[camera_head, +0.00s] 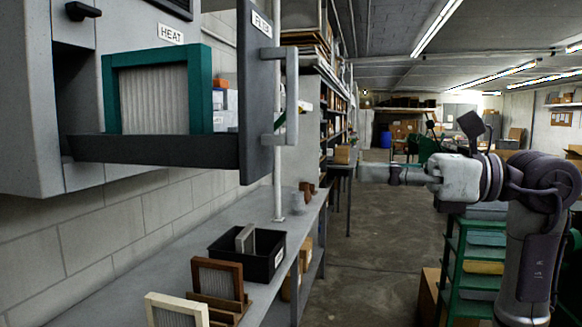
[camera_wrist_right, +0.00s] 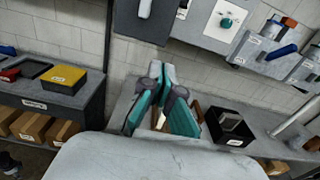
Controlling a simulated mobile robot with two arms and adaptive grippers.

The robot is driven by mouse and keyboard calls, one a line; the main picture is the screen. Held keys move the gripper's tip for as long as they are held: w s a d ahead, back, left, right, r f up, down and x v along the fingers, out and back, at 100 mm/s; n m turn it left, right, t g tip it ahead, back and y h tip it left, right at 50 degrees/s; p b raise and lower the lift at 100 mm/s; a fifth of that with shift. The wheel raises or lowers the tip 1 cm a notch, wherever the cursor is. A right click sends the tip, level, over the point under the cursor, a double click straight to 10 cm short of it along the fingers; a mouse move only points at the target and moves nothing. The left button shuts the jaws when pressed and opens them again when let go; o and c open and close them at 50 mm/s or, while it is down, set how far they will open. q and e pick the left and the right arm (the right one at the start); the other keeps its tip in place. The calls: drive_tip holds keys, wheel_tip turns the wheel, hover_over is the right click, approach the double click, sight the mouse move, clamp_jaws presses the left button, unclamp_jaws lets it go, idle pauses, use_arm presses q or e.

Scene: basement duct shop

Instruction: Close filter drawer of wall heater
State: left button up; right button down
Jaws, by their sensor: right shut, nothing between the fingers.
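The grey wall heater (camera_head: 28,110) is at the left of the head view. Its filter drawer (camera_head: 160,149) is pulled out and holds an upright filter with a teal frame (camera_head: 200,92). The drawer's front panel (camera_head: 258,90), labelled FILTER, carries a vertical bar handle (camera_head: 291,95). My right gripper (camera_head: 366,173) is shut and empty, to the right of the handle, lower in the picture and apart from it. In the right wrist view its fingers (camera_wrist_right: 160,72) meet below a dark panel (camera_wrist_right: 138,30), which seems to be the drawer front. My left gripper is not in view.
A long grey bench (camera_head: 220,222) runs below the heater, with a black bin (camera_head: 262,262) and framed filters (camera_head: 217,279) on it. A green rack (camera_head: 458,250) stands at the right, behind my right arm. The aisle floor (camera_head: 375,240) between is clear.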

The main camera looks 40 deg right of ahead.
drive_tip(key=p, duration=0.3)
approach(272, 168)
drive_tip(key=p+x, duration=0.2)
drive_tip(key=x, duration=0.4)
drive_tip(key=shift+w+a+r+p, duration=0.15)
drive_tip(key=shift+w+p, duration=0.1)
drive_tip(key=shift+p, duration=0.1)
drive_tip(key=shift+w+a, duration=0.2)
drive_tip(key=shift+w, duration=0.2)
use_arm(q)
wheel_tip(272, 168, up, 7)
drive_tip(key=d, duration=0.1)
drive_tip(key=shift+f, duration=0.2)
use_arm(e)
drive_tip(key=shift+a, duration=0.1)
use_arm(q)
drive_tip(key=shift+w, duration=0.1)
use_arm(e)
drive_tip(key=shift+s, duration=0.1)
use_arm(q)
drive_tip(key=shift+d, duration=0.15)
